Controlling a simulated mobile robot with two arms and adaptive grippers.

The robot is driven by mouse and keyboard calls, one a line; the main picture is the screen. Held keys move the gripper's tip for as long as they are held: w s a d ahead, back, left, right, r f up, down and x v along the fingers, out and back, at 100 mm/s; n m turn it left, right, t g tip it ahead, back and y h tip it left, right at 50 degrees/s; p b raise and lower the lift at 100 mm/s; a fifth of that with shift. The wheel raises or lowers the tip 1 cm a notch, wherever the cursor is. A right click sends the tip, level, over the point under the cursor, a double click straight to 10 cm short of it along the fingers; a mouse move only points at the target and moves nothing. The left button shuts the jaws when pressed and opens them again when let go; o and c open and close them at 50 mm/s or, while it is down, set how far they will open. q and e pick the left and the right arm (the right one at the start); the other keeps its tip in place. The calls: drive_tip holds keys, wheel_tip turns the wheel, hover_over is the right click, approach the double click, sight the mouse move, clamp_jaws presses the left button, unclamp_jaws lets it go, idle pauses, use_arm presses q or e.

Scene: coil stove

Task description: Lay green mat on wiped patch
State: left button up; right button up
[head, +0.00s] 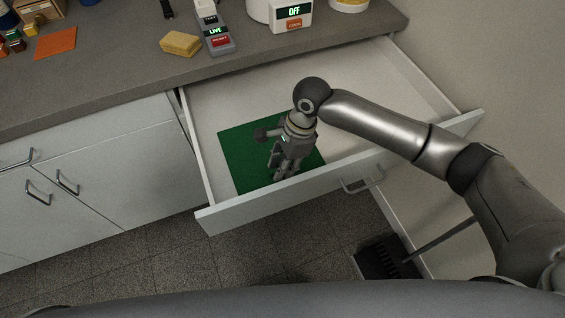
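The green mat (236,150) lies flat in the left part of the open white drawer (405,78). My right gripper (280,178) reaches down over the mat and hides part of it. Its fingers point down toward the mat's surface. I cannot tell whether they touch the mat or whether they are open or shut. My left gripper is not in view. I cannot make out a wiped patch on the grey counter (110,82).
A yellow sponge (180,43) lies near the counter's front edge, with a grey device (214,30) beside it. An orange square (55,44) lies at the left. The drawer front (335,170) sticks out. A dark broom head (384,258) is on the floor.

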drive_tip(key=shift+o, duration=0.4)
drive_tip(key=shift+r, duration=0.15)
drive_tip(key=v, duration=1.2)
drive_tip(key=shift+d, duration=0.1)
idle(0.6)
